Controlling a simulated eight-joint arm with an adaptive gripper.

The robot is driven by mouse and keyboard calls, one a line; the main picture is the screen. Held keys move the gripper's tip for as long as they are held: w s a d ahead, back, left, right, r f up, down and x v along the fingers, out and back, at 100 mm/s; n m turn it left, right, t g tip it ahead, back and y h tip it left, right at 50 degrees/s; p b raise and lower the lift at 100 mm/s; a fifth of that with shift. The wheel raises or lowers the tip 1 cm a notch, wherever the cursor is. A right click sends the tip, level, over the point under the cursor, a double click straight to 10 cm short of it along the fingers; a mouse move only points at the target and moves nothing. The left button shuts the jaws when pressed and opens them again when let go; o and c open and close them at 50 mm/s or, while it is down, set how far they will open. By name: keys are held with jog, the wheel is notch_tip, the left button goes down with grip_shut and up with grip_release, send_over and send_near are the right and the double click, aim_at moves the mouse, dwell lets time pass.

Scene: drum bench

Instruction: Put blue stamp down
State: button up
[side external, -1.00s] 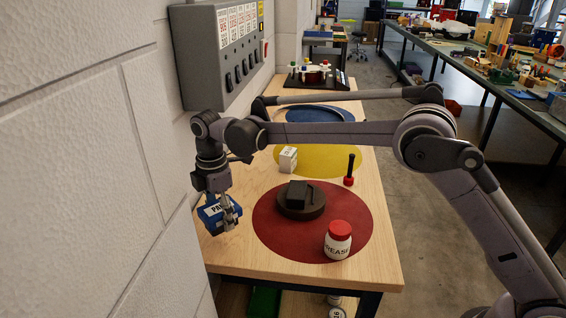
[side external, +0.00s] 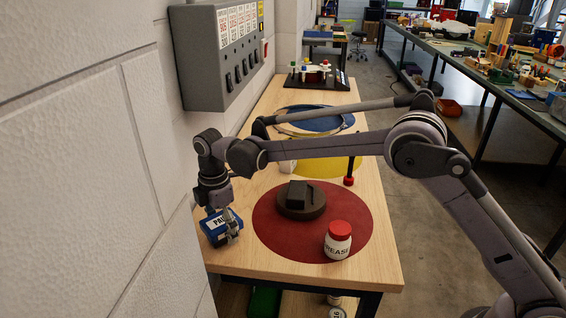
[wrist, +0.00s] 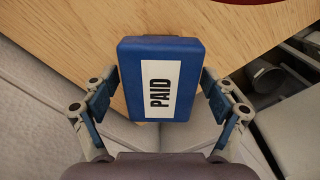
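The blue stamp (side external: 216,232) has a white label that reads PAID. It is at the near left corner of the wooden bench, beside the wall. The side external view does not clearly show whether it touches the bench. In the wrist view the blue stamp (wrist: 160,46) fills the middle, label facing the camera, with a small dark part showing behind its top edge. My gripper (wrist: 158,82) has a finger on each side of it, tips close against its sides, and appears shut on it. In the side external view my gripper (side external: 230,228) points down at the stamp.
A red round mat (side external: 280,238) lies to the right, holding a dark round block (side external: 302,203) and a red-capped grease jar (side external: 338,243). A yellow mat (side external: 330,167), a red-and-black stamp-like item (side external: 349,178) and a partly hidden white box (side external: 287,167) are farther back. A grey switch panel (side external: 215,60) hangs on the wall.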

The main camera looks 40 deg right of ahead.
aim_at(220, 221)
notch_tip(220, 221, up, 10)
jog(key=shift+a+f, duration=0.1)
jog(key=shift+a, duration=0.05)
jog(key=shift+r, duration=0.55)
jog(key=s+d+r+m+t, duration=0.2)
jog(key=s+d+r+m, duration=0.3)
jog(key=d, duration=0.3)
jog(key=s+d+r+m+t, duration=0.2)
jog(key=s+d+m, duration=0.2)
jog(key=s+d, duration=0.25)
jog(key=s+d+f+m+t, duration=0.1)
jog(key=s+d+f+m, duration=0.2)
jog(key=s, duration=0.4)
jog(key=s+d+f+m+t, duration=0.2)
jog(key=s+d+f+m, duration=0.1)
jog(key=s+d+m, duration=0.2)
jog(key=shift+s+d+f+m, duration=0.4)
jog(key=shift+s+d, duration=0.35)
jog(key=shift+s, duration=0.25)
jog(key=o, duration=0.3)
jog(key=shift+s+d+f+m, duration=0.15)
jog(key=shift+s+f+m, duration=0.15)
jog(key=shift+s+f, duration=0.1)
